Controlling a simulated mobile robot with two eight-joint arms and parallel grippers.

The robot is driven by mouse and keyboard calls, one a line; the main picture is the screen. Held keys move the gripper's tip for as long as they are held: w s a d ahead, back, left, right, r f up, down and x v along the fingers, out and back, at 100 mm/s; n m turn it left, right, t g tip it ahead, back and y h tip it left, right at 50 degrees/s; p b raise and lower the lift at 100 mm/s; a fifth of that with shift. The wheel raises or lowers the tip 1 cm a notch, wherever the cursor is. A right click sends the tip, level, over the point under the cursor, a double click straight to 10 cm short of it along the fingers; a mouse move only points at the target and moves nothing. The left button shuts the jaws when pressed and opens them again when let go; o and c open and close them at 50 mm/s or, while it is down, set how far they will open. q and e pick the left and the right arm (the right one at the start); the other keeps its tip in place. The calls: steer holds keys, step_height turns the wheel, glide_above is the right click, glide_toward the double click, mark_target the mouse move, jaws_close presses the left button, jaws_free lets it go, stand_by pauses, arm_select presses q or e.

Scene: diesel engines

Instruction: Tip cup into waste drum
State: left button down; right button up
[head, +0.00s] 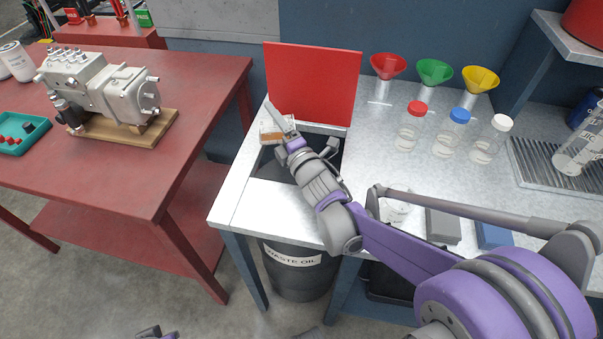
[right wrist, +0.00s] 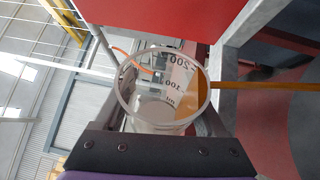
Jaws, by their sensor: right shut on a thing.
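My right gripper (head: 287,137) is shut on a clear cup (head: 270,127) over the dark opening in the bench top. In the right wrist view the cup (right wrist: 160,112) shows graduation marks and amber liquid along its right wall. An amber strip (right wrist: 255,86) runs from the cup to the right edge of that view, like a stream of liquid; the cup appears tipped. The waste drum (head: 299,275), labelled WASTE OIL, stands under the opening, its mouth hidden by the bench. A small part of my left gripper (head: 155,333) shows at the bottom edge; its jaws are unclear.
A raised red panel (head: 314,84) stands behind the opening. Coloured funnels (head: 434,73) and capped clear bottles (head: 451,133) stand on the bench at right. A second clear cup (head: 396,210) is partly behind my arm. A red table (head: 150,190) with a metal pump stands at left.

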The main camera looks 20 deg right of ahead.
steer(key=shift+d+r+m+t+h, duration=0.3)
steer(key=shift+r+m+t, duration=0.1)
steer(key=shift+m, duration=0.4)
stand_by(0.4)
